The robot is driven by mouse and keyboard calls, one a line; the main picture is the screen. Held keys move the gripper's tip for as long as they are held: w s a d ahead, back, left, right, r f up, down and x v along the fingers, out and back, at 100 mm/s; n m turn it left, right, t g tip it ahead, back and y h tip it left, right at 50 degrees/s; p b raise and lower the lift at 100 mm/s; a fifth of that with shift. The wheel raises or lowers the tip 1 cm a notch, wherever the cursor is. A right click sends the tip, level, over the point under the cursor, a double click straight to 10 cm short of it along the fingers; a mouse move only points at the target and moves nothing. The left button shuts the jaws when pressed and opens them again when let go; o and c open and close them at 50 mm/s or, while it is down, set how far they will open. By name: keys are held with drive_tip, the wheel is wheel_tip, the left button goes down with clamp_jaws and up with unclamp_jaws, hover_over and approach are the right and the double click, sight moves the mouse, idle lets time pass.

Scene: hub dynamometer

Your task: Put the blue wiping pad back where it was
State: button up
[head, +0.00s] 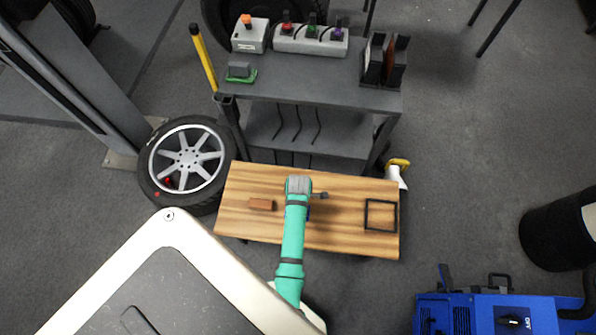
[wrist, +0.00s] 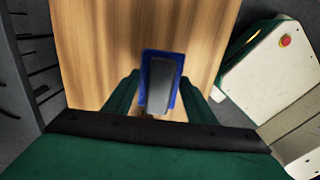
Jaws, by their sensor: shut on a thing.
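The blue wiping pad (wrist: 176,98) has a dark grey grip (wrist: 160,84) on top and sits between my gripper's fingers in the wrist view. My gripper (wrist: 159,98) is shut on it above the wooden table (wrist: 110,40). In the head view my arm hides most of the pad; a little blue (head: 307,213) shows beside it, over the middle of the table. I cannot tell whether the pad touches the wood. A black square outline (head: 381,201) lies on the table's right part, with bare wood inside.
A brown block (head: 261,204) lies left of my arm. Behind stands a grey cart (head: 310,92) carrying a green pad (head: 241,77), a switch box (head: 250,40), a socket strip (head: 312,42) and black upright holders (head: 384,60). A wheel (head: 186,160) stands left, a blue machine (head: 500,315) right.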

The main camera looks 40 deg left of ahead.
drive_tip(key=shift+w+a+f, duration=0.3)
drive_tip(key=shift+a+f, duration=0.05)
drive_tip(key=shift+f, duration=0.3)
drive_tip(key=shift+w+a+f, duration=0.3)
drive_tip(key=shift+f, duration=0.3)
wheel_tip(320, 180, down, 2)
drive_tip(key=shift+w+f, duration=0.1)
drive_tip(key=shift+f, duration=0.25)
drive_tip(key=o, duration=1)
drive_tip(key=shift+d, duration=0.1)
drive_tip(key=shift+o, duration=0.2)
wheel_tip(320, 180, up, 12)
drive_tip(key=shift+r, duration=0.1)
